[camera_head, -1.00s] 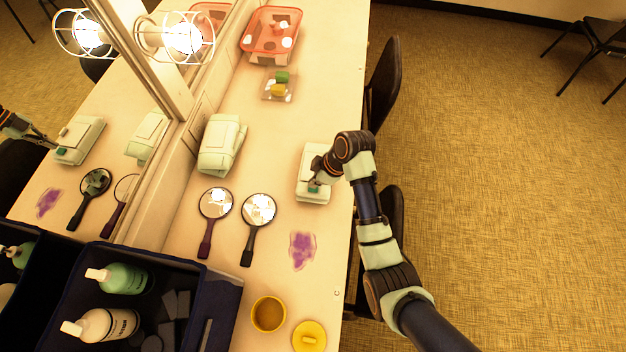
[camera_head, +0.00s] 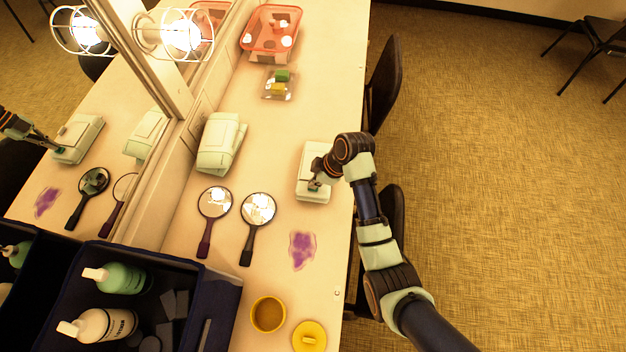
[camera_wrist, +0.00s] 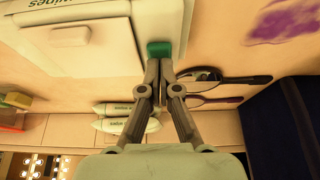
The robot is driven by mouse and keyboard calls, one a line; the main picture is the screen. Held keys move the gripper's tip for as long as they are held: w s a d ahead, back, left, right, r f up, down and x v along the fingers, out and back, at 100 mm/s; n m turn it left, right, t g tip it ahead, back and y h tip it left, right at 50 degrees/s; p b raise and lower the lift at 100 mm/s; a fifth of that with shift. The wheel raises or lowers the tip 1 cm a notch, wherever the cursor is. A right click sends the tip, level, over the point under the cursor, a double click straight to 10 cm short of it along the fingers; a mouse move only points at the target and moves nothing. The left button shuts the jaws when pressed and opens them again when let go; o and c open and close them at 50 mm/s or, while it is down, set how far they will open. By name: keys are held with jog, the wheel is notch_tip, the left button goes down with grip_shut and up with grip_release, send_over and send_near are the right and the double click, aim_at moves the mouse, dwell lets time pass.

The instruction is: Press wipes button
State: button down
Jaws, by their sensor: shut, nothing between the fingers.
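A pale wipes dispenser box (camera_head: 314,160) lies on the counter near its right edge. In the wrist view its white body (camera_wrist: 70,70) fills the upper left, with "wipes" lettering on the lid. A green button (camera_wrist: 159,49) shows on the box's near end. My gripper (camera_wrist: 158,64) is shut and empty, with its fingertips right at the button and overlapping it in the picture. Contact looks likely, but how far the button is pressed cannot be told. In the head view my gripper (camera_head: 315,184) hides most of the button.
A second pale wipes pack (camera_head: 219,143) lies by the mirror. Two hand mirrors (camera_head: 257,210) and a purple smear (camera_head: 302,249) lie nearby. A dark caddy with bottles (camera_head: 150,300) stands at lower left; a yellow jar (camera_head: 267,314) is beside it. Chairs (camera_head: 384,80) line the right edge.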

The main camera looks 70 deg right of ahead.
jog(key=shift+f, duration=0.45)
jog(key=shift+r, duration=0.1)
notch_tip(320, 180, up, 7)
jog(key=p, duration=0.7)
dwell(1.1)
